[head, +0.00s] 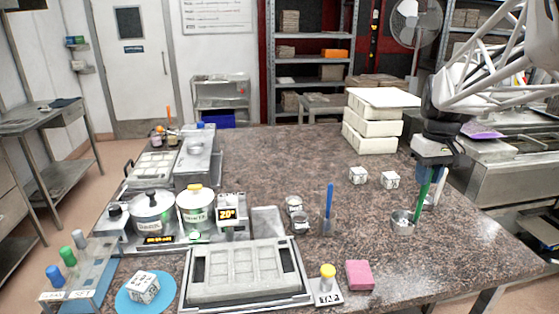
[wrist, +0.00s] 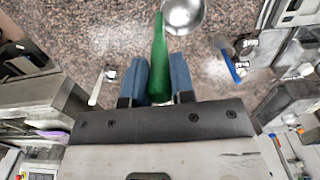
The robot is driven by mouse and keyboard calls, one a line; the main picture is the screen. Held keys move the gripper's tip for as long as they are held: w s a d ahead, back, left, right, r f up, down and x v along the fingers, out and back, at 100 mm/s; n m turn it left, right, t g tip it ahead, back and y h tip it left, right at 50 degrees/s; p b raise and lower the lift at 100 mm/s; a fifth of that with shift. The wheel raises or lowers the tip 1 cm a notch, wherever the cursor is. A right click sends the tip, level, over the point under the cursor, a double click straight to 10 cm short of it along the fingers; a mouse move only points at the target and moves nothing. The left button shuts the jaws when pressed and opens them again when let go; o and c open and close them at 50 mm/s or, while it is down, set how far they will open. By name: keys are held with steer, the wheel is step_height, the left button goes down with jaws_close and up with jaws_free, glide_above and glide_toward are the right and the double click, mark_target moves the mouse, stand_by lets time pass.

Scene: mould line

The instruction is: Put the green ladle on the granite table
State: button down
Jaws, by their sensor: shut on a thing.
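My gripper (head: 432,158) is above the right part of the granite table (head: 345,165), pointing down. It is shut on the green handle of the green ladle (head: 422,188), which hangs below the jaws. In the wrist view the green ladle (wrist: 160,50) runs between the two blue fingers (wrist: 160,76) to a shiny round metal bowl. In the head view the bowl is low over the table's right side. I cannot tell whether it touches the top. The speckled granite table also shows in the wrist view (wrist: 110,30).
White blocks (head: 370,130) are stacked at the back right. A blue-handled tool (head: 328,205), a pink block (head: 360,275) and a mould tray (head: 245,298) are farther left and nearer. Bare granite lies around the ladle's bowl.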

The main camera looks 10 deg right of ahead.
steer(key=s+d, duration=0.3)
steer(key=s, duration=0.2)
step_height(320, 180, down, 10)
steer(key=shift+s+d+f, duration=0.15)
steer(key=shift+s+d, duration=0.1)
steer(key=shift+s, duration=0.05)
steer(key=shift+w+d, duration=0.1)
steer(key=w+d+f, duration=0.1)
steer(key=w+d, duration=0.7)
steer(key=w, duration=0.5)
steer(key=shift+d+f, duration=0.2)
steer(key=shift+d, duration=0.1)
steer(key=shift+w+f, duration=0.1)
steer(key=shift+f, duration=1.8)
